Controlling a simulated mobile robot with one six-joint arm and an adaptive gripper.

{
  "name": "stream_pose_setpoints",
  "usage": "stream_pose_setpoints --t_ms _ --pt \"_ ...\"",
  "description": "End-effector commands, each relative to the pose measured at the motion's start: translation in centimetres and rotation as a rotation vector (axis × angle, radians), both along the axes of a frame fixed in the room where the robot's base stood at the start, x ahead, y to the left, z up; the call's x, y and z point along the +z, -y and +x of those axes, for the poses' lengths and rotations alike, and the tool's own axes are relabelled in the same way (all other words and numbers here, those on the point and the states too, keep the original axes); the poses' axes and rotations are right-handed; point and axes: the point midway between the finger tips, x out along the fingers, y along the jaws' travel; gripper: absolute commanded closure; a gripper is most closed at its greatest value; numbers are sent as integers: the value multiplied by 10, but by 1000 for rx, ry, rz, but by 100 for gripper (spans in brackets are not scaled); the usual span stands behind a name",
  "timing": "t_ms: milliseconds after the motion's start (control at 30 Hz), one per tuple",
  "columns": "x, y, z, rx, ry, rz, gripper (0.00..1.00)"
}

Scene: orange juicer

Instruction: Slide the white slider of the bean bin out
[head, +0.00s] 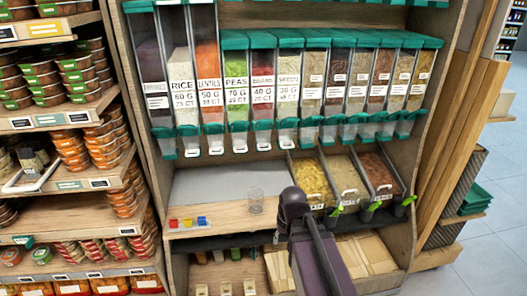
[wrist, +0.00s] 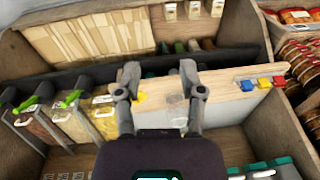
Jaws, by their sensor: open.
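The bean bin (head: 262,85) is a clear dispenser with a green lid and red contents, labelled BEANS, in the row at the top of the head view. Its white slider (head: 264,147) shows at the bottom of its green spout. My gripper (wrist: 160,84) is open and empty in the wrist view, its two dark fingers apart. In the head view my gripper (head: 293,198) is below the bins and apart from the slider, over the counter. Its fingertips are hard to make out there. Some bin spouts show at the wrist view's bottom edge; I cannot tell which.
A clear glass (head: 256,201) stands on the wooden counter (head: 225,211) near my gripper. Red, yellow and blue pieces (head: 188,222) lie on the left. Open food trays (head: 346,176) with scoops are on the right. Neighbouring bins stand close on both sides.

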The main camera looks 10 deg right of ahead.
Motion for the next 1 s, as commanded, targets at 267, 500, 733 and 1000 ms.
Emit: stream_pose_setpoints --t_ms 267,500,733,1000 --pt "4 -18 93 -189 212 291 49" --pt "34 -13 189 -464 423 633 49" --pt "71 22 265 -755 578 939 49" --pt "95 58 304 -960 657 1136 49"
